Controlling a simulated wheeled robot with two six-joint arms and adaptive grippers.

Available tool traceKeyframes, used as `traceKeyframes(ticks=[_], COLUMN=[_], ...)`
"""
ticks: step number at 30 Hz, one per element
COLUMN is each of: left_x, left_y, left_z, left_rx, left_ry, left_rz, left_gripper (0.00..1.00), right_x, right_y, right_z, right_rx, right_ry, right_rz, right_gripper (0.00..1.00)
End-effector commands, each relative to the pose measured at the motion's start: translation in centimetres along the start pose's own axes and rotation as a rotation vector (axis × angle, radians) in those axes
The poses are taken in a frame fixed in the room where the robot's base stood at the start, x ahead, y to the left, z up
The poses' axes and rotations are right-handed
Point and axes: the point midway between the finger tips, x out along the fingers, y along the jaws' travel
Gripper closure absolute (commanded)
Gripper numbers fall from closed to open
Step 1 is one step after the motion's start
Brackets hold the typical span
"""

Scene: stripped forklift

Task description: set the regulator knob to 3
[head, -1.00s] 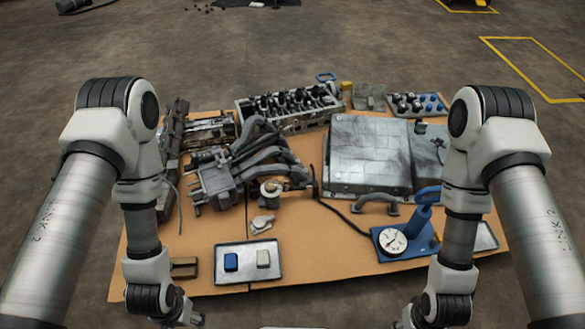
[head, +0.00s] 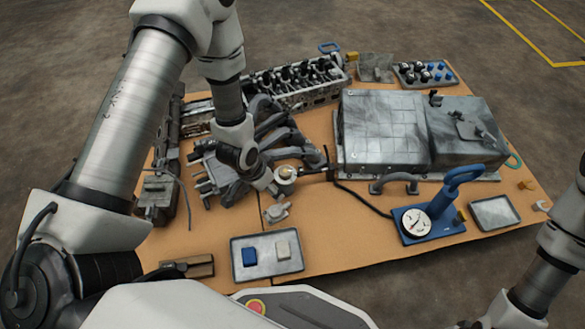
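A round, pale-topped fitting (head: 286,172) stands at the front of the grey manifold in the head view. It may carry the regulator knob, but its markings and setting are too small to read. My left gripper (head: 268,184) is low beside its left side. Its fingers are too small and overlapped to show whether they are open, or whether they touch the fitting. A white dial gauge (head: 416,222) sits on a blue hand-pump base (head: 440,236) at the right. My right gripper (head: 503,308) is at the lower right, off the board, and its finger state is unclear.
A small tray (head: 267,269) holds a blue block (head: 249,257) and a pale block (head: 283,249). An empty tray (head: 494,213) lies right of the pump. A black hose (head: 362,199) runs towards the pump. A large grey casing (head: 385,135) fills the back right.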

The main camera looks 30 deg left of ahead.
Motion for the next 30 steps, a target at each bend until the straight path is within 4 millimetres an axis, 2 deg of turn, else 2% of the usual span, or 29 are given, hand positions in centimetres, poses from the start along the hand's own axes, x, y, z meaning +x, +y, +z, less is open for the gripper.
traceKeyframes(ticks=[1,3,6,10,15,19,22,29,30], left_x=[-0.1,-0.8,-1.4,-0.2,3.3,5.4,6.0,6.0,6.0], left_y=[-1.0,-2.1,-3.2,-3.4,-3.4,-3.4,-3.4,-3.4,-3.4], left_z=[-1.9,-4.0,-5.9,-6.2,-6.5,-6.8,-7.0,-7.1,-7.1], left_rx=[0.024,0.055,0.085,0.094,0.094,0.093,0.091,0.09,0.09], left_ry=[0.039,0.077,0.112,0.115,0.115,0.115,0.116,0.115,0.115], left_rz=[-0.007,-0.014,-0.023,-0.025,-0.025,-0.025,-0.025,-0.024,-0.024], left_gripper=[0.35,0.35,0.35,0.35,0.35,0.35,0.35,0.35,0.42], right_x=[0.6,0.9,1.2,2.1,4.3,5.4,5.7,5.5,5.5], right_y=[0.0,0.0,0.0,0.0,0.1,0.1,0.1,0.1,0.1], right_z=[0.0,0.0,0.0,0.0,-0.1,-0.1,-0.2,-0.2,-0.2], right_rx=[0.0,0.0,0.0,0.0,0.002,0.005,0.006,0.007,0.007], right_ry=[0.0,0.0,0.0,0.0,0.001,0.003,0.004,0.005,0.005], right_rz=[0.0,0.0,0.0,0.0,0.0,0.001,0.001,0.001,0.001], right_gripper=[0.6,0.6,0.6,0.6,0.6,0.6,0.6,0.6,0.6])
